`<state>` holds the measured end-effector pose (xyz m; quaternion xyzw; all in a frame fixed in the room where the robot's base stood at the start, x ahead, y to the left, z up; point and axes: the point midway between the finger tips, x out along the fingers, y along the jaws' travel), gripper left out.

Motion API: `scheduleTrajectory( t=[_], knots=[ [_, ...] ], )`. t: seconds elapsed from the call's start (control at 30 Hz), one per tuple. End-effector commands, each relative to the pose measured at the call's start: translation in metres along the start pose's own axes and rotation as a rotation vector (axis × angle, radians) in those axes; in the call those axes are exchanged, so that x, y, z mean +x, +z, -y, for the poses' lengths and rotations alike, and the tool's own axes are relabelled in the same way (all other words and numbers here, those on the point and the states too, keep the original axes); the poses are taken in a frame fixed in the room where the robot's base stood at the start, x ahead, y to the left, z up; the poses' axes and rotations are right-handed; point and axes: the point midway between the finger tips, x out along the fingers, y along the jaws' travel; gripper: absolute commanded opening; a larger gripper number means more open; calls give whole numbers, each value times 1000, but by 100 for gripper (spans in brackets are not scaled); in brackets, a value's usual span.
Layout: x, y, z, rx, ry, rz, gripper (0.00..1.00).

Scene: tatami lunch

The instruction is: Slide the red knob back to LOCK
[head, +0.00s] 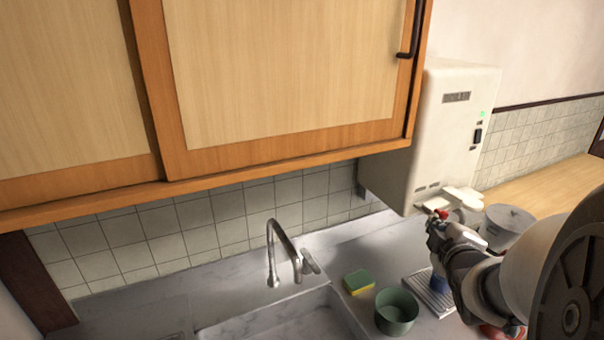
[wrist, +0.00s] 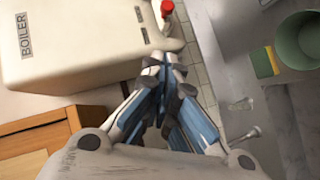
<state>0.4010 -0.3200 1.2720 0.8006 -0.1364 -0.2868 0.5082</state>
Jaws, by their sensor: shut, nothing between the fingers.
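The red knob (head: 441,212) shows at the lower front of the white boiler (head: 441,130), by its pale spouts. It also shows in the wrist view (wrist: 167,7) at the top edge, partly cut off by the frame. My gripper (head: 434,224) is shut and empty, with its tips close to the knob in the head view. In the wrist view, the shut fingers (wrist: 165,62) point toward the knob with a gap in the picture between them. I cannot tell whether they touch. I cannot read a LOCK mark; small marks on the boiler front are too small.
A green bowl (head: 396,311), a sponge (head: 358,282) and a ribbed tray (head: 429,292) lie on the counter below. A lidded pot (head: 507,226) stands behind my arm. The faucet (head: 283,250) rises at the sink. A wooden cabinet (head: 280,75) hangs left of the boiler.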

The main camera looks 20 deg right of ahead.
Motion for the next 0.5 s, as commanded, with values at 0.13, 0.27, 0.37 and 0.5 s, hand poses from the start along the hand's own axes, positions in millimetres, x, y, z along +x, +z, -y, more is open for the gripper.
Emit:
scheduleTrajectory(
  t=[0.13,0.27,0.37,0.5],
  knots=[
    [5,0,0,1,-1,0,0],
    [22,0,2,2,-2,0,0],
    [42,0,2,1,-3,-1,0],
    [73,0,2,1,-3,0,0]
  ],
)
